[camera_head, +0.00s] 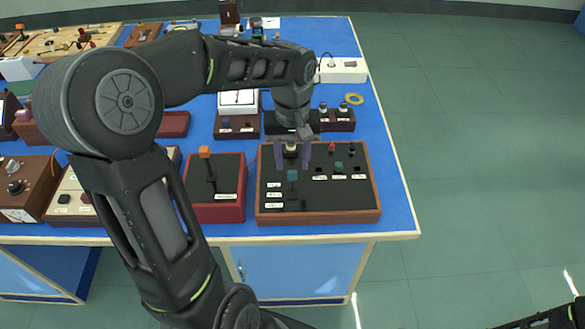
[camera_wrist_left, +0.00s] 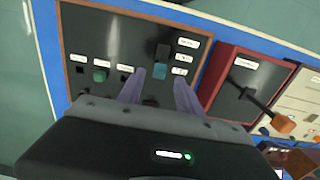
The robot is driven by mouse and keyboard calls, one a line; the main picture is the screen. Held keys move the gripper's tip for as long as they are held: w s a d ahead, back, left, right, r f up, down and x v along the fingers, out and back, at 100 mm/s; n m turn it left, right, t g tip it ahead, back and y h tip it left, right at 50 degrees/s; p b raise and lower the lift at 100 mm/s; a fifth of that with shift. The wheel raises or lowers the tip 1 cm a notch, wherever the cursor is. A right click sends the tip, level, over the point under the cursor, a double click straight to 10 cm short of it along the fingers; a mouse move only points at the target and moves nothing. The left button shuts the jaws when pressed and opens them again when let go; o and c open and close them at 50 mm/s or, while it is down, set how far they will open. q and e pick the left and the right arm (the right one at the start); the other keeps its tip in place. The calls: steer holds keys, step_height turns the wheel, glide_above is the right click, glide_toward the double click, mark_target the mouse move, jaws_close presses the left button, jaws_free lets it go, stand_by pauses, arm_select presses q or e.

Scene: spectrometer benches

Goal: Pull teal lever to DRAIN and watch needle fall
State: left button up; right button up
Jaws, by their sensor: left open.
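The teal lever (camera_head: 292,176) stands on a dark panel (camera_head: 340,200) with a brown wooden frame near the table's front right corner. Three white labels (camera_head: 274,195) sit to its left in the head view; their text is too small to read. My left gripper (camera_head: 292,158) points down over the panel, just behind the lever in this view. In the left wrist view its two fingers are apart, with the teal lever end (camera_wrist_left: 155,99) showing between them. I cannot tell whether either finger touches it. No needle is clearly visible; my arm hides part of the panel's back.
A green button (camera_head: 338,165) and a red knob (camera_head: 331,147) are on the same panel. A red box (camera_head: 228,212) with an orange-tipped lever (camera_head: 205,153) stands close on the left. More instruments fill the table behind. The floor to the right is clear.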

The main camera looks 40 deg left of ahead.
mark_target(292, 172)
arm_select(q)
step_height(292, 172, down, 4)
steer(key=shift+f, duration=0.1)
jaws_close()
stand_by(0.5)
